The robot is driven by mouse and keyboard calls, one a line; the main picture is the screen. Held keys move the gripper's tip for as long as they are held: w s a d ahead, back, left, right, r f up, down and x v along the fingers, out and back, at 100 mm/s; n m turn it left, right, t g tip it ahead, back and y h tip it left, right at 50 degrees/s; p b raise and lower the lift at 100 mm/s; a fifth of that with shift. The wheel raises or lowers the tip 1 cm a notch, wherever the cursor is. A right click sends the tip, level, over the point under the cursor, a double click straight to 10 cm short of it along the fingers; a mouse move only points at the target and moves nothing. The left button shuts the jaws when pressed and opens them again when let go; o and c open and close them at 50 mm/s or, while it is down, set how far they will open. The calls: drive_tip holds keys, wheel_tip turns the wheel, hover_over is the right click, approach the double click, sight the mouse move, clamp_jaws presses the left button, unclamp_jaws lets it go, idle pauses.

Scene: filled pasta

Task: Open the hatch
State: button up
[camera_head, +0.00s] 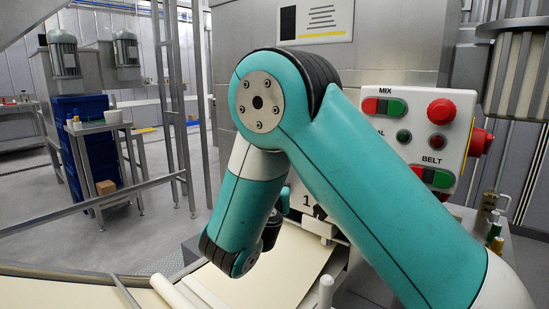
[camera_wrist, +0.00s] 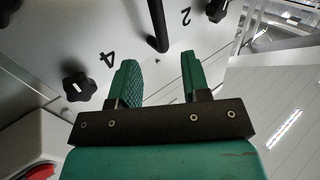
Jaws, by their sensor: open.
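In the wrist view, a pale panel with the black numbers 4 and 2, which looks like the hatch (camera_wrist: 135,22), fills the upper left and middle. A black bar handle (camera_wrist: 158,22) comes down from the top edge and ends in a short bend. My gripper (camera_wrist: 158,64) has two green ribbed fingers, apart and empty. The handle's lower end shows between and just beyond the fingertips; I cannot tell the depth between them. Black star knobs (camera_wrist: 78,88) sit on or beside the panel. In the head view my arm hides the gripper and most of the hatch.
A control box (camera_head: 417,135) with MIX and BELT buttons and red knobs stands right of my arm. A cream dough sheet (camera_head: 285,265) lies below. In the wrist view, part of a red button (camera_wrist: 38,172) shows at lower left. Open floor lies at left.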

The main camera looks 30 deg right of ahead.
drive_tip(key=p+x, duration=0.2)
drive_tip(key=x, duration=0.8)
clamp_jaws()
